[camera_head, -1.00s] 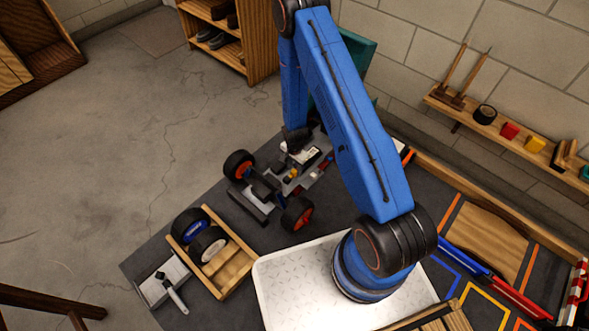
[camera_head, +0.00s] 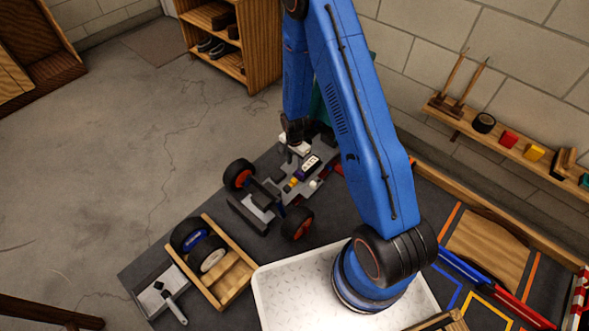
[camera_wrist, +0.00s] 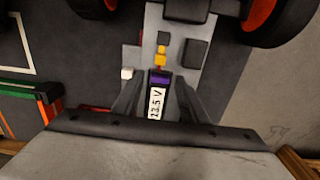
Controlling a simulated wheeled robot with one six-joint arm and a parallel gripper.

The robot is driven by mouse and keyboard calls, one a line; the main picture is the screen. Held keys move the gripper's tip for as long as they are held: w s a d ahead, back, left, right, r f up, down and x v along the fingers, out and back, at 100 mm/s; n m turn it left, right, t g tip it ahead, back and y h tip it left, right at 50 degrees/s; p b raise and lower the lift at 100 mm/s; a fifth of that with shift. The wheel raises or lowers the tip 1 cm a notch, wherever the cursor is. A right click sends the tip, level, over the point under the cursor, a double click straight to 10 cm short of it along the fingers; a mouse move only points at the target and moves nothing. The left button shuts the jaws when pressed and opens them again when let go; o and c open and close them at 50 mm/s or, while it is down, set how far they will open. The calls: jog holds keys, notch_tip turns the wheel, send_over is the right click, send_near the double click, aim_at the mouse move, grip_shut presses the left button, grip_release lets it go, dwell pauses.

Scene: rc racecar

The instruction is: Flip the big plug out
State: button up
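The racecar chassis (camera_head: 262,197) sits on the dark bench mat, with wheels at its left end. A dark battery with a white "13.5 V" label (camera_wrist: 157,103) lies on it, also visible in the head view (camera_head: 311,166). A purple piece (camera_wrist: 160,77) is at the battery's end, with a yellow plug-like piece (camera_wrist: 160,58) beyond it. I cannot tell which piece is the big plug. My gripper (camera_wrist: 160,82) has its fingers apart, one on each side of the battery's line, with visible gaps. In the head view my gripper (camera_head: 296,130) is just beyond the battery.
A small white knob (camera_wrist: 126,73) is left of the purple piece in the wrist view. A wooden tray (camera_head: 232,283) with loose wheels and a white metal tray (camera_head: 290,290) stand in front of the car. A wall shelf (camera_head: 510,150) runs along the right.

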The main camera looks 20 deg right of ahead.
notch_tip(320, 180, up, 6)
dwell(0.4)
jog(key=shift+r, duration=0.15)
dwell(0.3)
jog(key=s+d+r+n+t, duration=0.1)
jog(key=s+r+n, duration=0.25)
jog(key=r, duration=1.15)
jog(key=s+d+r+n+t, duration=0.15)
jog(key=s+r, duration=0.25)
jog(key=r, duration=1.1)
jog(key=s+d+r+n+t, duration=0.1)
jog(key=s+r+n, duration=0.2)
jog(key=s+r, duration=0.5)
jog(key=s+d+r+n+t, duration=0.1)
jog(key=s+r+n, duration=0.3)
jog(key=s, duration=1.3)
notch_tip(320, 180, up, 5)
jog(key=shift+d+f, duration=0.15)
jog(key=shift+d, duration=0.1)
